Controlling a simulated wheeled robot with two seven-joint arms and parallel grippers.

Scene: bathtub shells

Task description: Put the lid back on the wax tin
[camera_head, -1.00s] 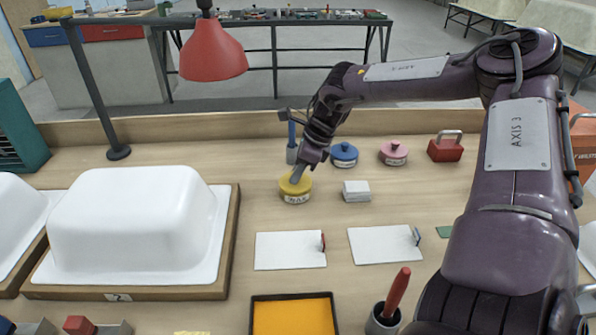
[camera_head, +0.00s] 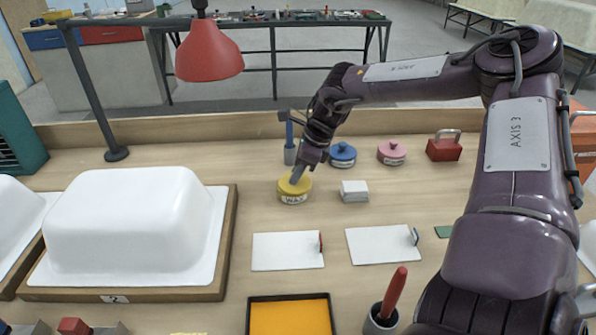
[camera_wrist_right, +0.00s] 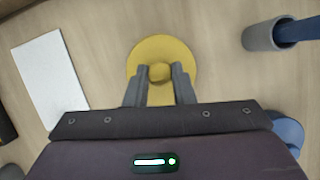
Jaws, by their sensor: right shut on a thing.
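The wax tin (camera_head: 294,197) stands upright on the bench right of the large white tub, with its label facing the front. Its yellow lid (camera_head: 287,186) sits on top of it, looking level. My right gripper (camera_head: 297,177) reaches down from above and is shut on the lid's knob. In the right wrist view the two fingers (camera_wrist_right: 160,73) stand on either side of the round yellow knob, and the lid (camera_wrist_right: 160,46) spreads around them. Whether the lid is fully seated on the tin cannot be told. My left gripper is not in view.
Blue (camera_head: 342,155) and pink (camera_head: 391,152) lidded tins stand behind to the right. A white block (camera_head: 354,191) is close on the right. A cup with a blue handle (camera_head: 290,153) stands behind. White cards (camera_head: 287,251) lie in front. A red lamp (camera_head: 208,52) hangs at the back left.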

